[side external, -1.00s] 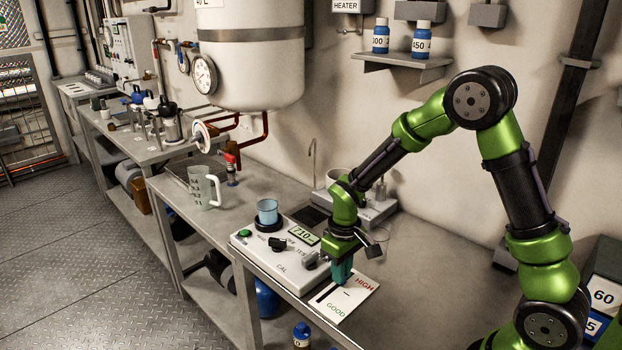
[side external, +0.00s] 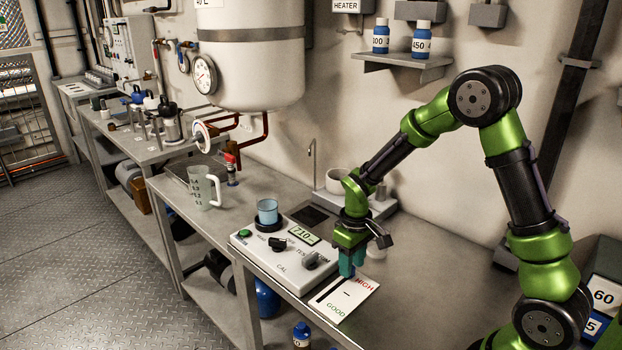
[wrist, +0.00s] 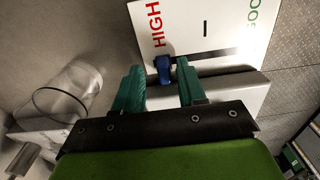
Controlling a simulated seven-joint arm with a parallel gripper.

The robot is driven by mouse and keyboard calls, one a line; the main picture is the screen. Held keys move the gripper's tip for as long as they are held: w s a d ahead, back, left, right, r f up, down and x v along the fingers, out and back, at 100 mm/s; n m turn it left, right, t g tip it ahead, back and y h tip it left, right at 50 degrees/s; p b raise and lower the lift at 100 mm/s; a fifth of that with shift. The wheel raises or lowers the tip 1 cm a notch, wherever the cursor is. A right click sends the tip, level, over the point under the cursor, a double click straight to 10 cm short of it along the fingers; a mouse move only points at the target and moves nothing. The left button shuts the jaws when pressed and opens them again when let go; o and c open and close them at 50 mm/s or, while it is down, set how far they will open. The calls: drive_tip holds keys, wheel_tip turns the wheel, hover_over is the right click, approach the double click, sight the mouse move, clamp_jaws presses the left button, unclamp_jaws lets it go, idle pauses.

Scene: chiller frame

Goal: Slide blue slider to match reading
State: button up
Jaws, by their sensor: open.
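The blue slider (wrist: 163,68) shows in the wrist view at the edge of the white gauge card, near the HIGH end. It sits between and just beyond the two teal fingertips of my gripper (wrist: 160,78), which are apart. In the side view my gripper (side external: 350,272) points down over the card's far end, and the slider is hidden there. The white card (side external: 352,305) carries a black slot, HIGH in red at the far end and GOOD in green at the near end. The meter box (side external: 275,262) beside it has a display (side external: 304,235) that seems to read 710.
A beaker of blue liquid (side external: 267,212) stands on the meter box. A clear glass vessel (wrist: 68,95) is close to my gripper in the wrist view. A jug (side external: 203,187) stands farther left. The bench right of the card is clear.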

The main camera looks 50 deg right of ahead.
wheel_tip(320, 180, up, 17)
idle(0.4)
drive_tip(key=s+a+r+m+t+y, duration=0.1)
drive_tip(key=s+a+r+m+t, duration=0.1)
drive_tip(key=s, duration=0.5)
drive_tip(key=s+a+r+m+t+y, duration=0.1)
drive_tip(key=s+a+r+m+t, duration=0.1)
drive_tip(key=s+a+t, duration=0.3)
drive_tip(key=shift+s+a+r, duration=0.4)
drive_tip(key=shift+s+r, duration=0.45)
drive_tip(key=shift+s, duration=0.35)
idle(0.3)
